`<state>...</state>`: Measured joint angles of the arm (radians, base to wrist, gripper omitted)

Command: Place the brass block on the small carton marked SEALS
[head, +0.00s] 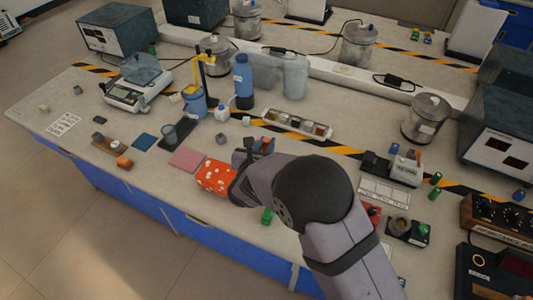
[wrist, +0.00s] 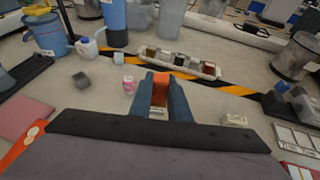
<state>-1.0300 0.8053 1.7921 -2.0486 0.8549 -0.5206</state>
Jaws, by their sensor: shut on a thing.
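My gripper (wrist: 160,90) is shut on a small orange-brown block, which I take to be the brass block (wrist: 160,80); it sits between the blue-grey fingers near their tips. In the head view my gripper (head: 262,146) is over the middle of the bench, and my arm partly hides it. A pale patch shows between the fingers below the block; I cannot tell what it is. A small beige carton with marks on it (wrist: 235,120) stands on the bench to the right of the fingers; its lettering is too small to read as SEALS.
A long tray with several compartments (head: 298,123) lies behind the gripper. A pink-and-white cylinder (wrist: 128,84) and a grey block (wrist: 82,79) stand to the left. A red spotted item (head: 215,177) and a pink mat (head: 187,159) lie near the front edge. A card grid (head: 385,190) lies right.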

